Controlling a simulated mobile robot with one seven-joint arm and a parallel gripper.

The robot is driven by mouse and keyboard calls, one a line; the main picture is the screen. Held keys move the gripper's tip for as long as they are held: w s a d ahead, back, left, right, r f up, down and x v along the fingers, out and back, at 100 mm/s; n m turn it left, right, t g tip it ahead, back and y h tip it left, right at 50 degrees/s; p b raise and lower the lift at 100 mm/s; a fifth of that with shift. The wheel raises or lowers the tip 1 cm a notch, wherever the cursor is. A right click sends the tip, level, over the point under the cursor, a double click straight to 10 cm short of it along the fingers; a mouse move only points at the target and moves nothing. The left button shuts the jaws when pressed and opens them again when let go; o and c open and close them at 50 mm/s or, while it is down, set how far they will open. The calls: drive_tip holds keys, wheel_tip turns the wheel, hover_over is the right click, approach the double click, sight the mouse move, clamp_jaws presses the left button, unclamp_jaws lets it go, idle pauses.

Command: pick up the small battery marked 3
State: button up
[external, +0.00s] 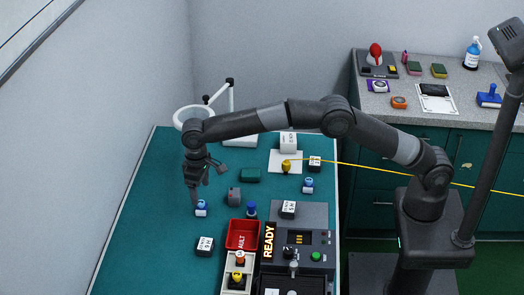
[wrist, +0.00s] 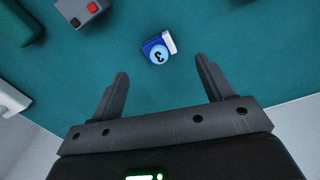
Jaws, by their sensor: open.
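The small battery marked 3 (wrist: 157,51) has a blue body with a light-blue top bearing the number and a white patch on its side. In the wrist view it is just beyond my fingertips, between their lines. My gripper (wrist: 162,72) is open, with nothing between its fingers. In the external view a small blue-and-white battery (external: 201,208) stands on the green table (external: 145,240), directly below my gripper (external: 197,188). Its number is too small to read there, but its place fits the marked one.
A grey block (external: 234,196) stands right of the battery, also in the wrist view (wrist: 82,10). A black-and-white block (external: 205,245) lies nearer. Another blue-topped battery (external: 308,186), a red bin (external: 243,235) and the READY panel (external: 268,241) are to the right. The table's left side is clear.

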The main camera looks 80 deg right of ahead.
sight(201, 202)
drive_tip(key=shift+w+d+f, duration=0.1)
drive_tip(key=shift+f, duration=1.7)
drive_tip(key=shift+w+d+f, duration=0.1)
drive_tip(key=shift+f, duration=1.65)
drive_tip(key=shift+c, duration=0.5)
drive_tip(key=c, duration=1.1)
drive_tip(key=shift+c, duration=0.3)
